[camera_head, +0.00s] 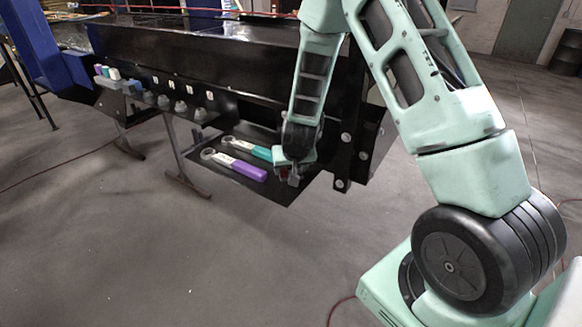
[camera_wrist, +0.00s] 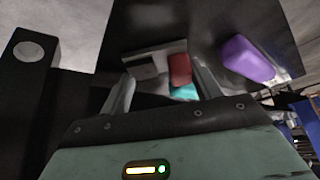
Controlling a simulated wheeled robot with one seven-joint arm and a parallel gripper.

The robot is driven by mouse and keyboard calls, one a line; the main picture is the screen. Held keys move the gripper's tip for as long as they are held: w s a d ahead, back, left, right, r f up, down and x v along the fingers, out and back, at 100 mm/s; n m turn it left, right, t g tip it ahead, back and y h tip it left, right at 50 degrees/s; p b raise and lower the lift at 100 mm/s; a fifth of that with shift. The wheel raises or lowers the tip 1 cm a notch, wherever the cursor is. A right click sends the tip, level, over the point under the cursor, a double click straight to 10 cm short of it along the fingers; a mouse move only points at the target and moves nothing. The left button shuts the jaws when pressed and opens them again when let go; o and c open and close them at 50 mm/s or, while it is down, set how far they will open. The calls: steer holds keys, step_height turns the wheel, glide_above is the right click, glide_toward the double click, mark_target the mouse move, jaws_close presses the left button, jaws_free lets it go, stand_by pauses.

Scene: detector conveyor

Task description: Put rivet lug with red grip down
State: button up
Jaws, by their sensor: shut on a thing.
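My gripper (camera_head: 289,176) is low over the right end of a black shelf (camera_head: 222,178) under the conveyor. In the wrist view the fingers of my gripper (camera_wrist: 163,75) are shut on the rivet lug with red grip (camera_wrist: 180,70), whose red part shows between them. In the head view this lug is mostly hidden by the gripper and arm. I cannot tell whether it touches the shelf.
On the shelf lie a lug with a purple grip (camera_head: 249,170) and, beside it, one with a teal grip (camera_head: 262,153), close to my gripper. A black upright plate (camera_head: 346,150) stands right of the shelf. Several small coloured-top items (camera_head: 108,73) stand at the rack's left.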

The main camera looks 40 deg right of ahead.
steer(key=shift+f, duration=0.15)
steer(key=o, duration=1.1)
steer(key=shift+c, duration=0.2)
